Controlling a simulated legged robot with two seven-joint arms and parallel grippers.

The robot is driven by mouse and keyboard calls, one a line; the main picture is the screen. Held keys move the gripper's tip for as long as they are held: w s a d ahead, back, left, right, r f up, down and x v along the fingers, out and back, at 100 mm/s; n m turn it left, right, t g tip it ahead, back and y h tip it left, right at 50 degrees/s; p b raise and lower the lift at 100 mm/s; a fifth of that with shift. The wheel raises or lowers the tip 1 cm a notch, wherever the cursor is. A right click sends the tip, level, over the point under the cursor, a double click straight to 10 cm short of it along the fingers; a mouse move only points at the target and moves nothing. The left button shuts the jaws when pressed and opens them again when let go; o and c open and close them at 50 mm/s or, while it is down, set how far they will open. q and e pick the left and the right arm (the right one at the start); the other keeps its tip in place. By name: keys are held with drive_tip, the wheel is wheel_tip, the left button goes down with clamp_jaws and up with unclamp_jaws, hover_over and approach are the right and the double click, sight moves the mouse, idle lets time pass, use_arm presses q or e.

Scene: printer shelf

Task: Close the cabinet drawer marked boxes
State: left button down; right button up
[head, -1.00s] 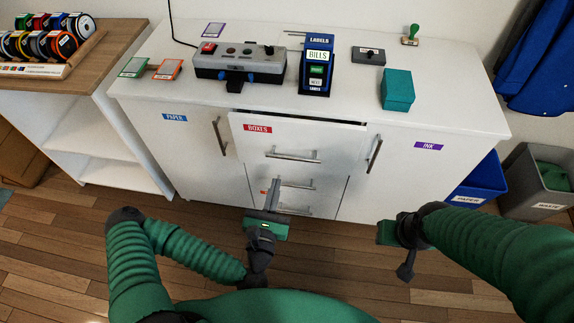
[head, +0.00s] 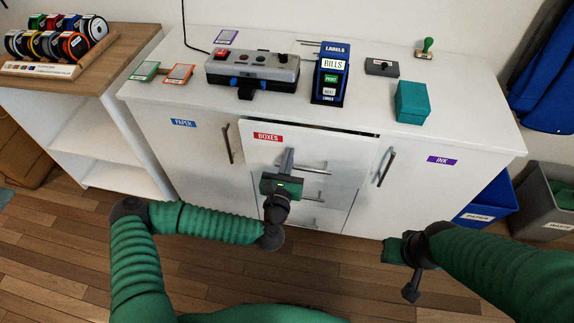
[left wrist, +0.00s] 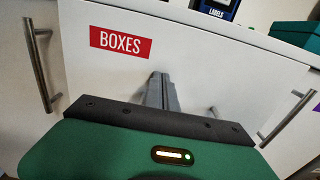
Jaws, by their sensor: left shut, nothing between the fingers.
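The drawer marked boxes (head: 258,152) is the top middle one of the white cabinet, with a red BOXES label (head: 267,138). A narrow dark gap shows along its top edge, so it stands slightly out. Its red label also shows in the left wrist view (left wrist: 120,43). My left gripper (head: 289,152) is shut and empty, its fingertips at the drawer front, right of the label. The fingers and palm hide part of the bar handle (head: 315,166). Whether the tips touch the front I cannot tell. My right gripper (head: 388,250) hangs at the lower right, away from the cabinet; its fingers are unclear.
The PAPER door (head: 185,150) and INK door (head: 430,190) flank the drawers, each with a protruding bar handle. Two lower drawers sit below. The cabinet top carries a grey control box (head: 252,70), a label holder (head: 330,75) and a teal box (head: 411,102). Bins (head: 490,202) stand at the right.

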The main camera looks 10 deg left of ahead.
sight(291, 144)
use_arm(q)
drive_tip(key=shift+d, duration=0.15)
drive_tip(key=w, duration=0.4)
drive_tip(key=shift+w, duration=0.25)
drive_tip(key=shift+r, duration=0.3)
drive_tip(key=shift+a, duration=0.2)
